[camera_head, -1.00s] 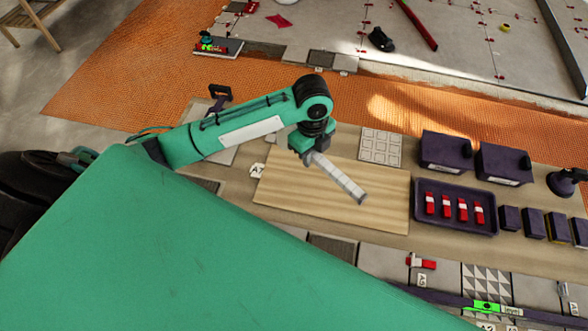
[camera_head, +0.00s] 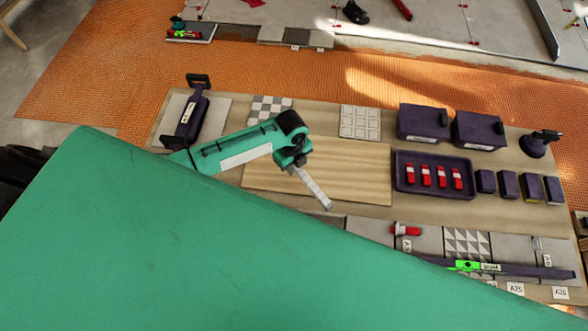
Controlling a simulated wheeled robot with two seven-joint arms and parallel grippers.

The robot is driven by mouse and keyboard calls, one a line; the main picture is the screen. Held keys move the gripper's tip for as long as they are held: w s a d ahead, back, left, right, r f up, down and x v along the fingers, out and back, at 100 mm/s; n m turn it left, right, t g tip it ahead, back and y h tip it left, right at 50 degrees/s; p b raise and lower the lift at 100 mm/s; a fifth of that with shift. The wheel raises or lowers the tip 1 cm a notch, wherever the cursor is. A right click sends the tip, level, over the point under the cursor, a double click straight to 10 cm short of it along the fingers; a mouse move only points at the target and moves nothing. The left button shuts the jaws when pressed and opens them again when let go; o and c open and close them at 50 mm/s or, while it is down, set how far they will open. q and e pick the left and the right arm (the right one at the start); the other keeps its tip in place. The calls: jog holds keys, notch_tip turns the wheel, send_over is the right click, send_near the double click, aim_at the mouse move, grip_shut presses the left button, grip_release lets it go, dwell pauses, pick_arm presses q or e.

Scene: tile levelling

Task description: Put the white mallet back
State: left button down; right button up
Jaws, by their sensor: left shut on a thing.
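My left gripper (camera_head: 294,160) is shut on the end of a pale grey-white bar, which I take to be the white mallet (camera_head: 314,188). The mallet slants down to the right from the jaws. It overlaps the light wooden board (camera_head: 350,180), and its lower end reaches the board's front edge in the picture. No separate mallet head can be made out. Its height above the board cannot be told. My right gripper is not in view.
A dark tray (camera_head: 432,188) with several red pieces lies right of the board. Two dark boxes (camera_head: 423,122) (camera_head: 478,130) stand behind it. A purple tool (camera_head: 192,115) lies at the left. A green-marked level (camera_head: 520,269) and tiles lie in front. My large green body part hides the lower left.

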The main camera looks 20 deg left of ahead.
pick_arm(q)
jog(key=shift+f+p, duration=0.35)
jog(key=shift+f, duration=2.05)
jog(key=shift+f, duration=0.1)
jog(key=c, duration=1.3)
grip_release()
jog(key=shift+o, duration=0.2)
jog(key=r, duration=0.4)
jog(key=r+b, duration=0.1)
jog(key=r, duration=0.3)
jog(key=r+b, duration=0.1)
jog(key=r, duration=0.3)
jog(key=shift+w+a+r, duration=0.1)
jog(key=shift+w+a, duration=0.15)
jog(key=shift+a, duration=0.15)
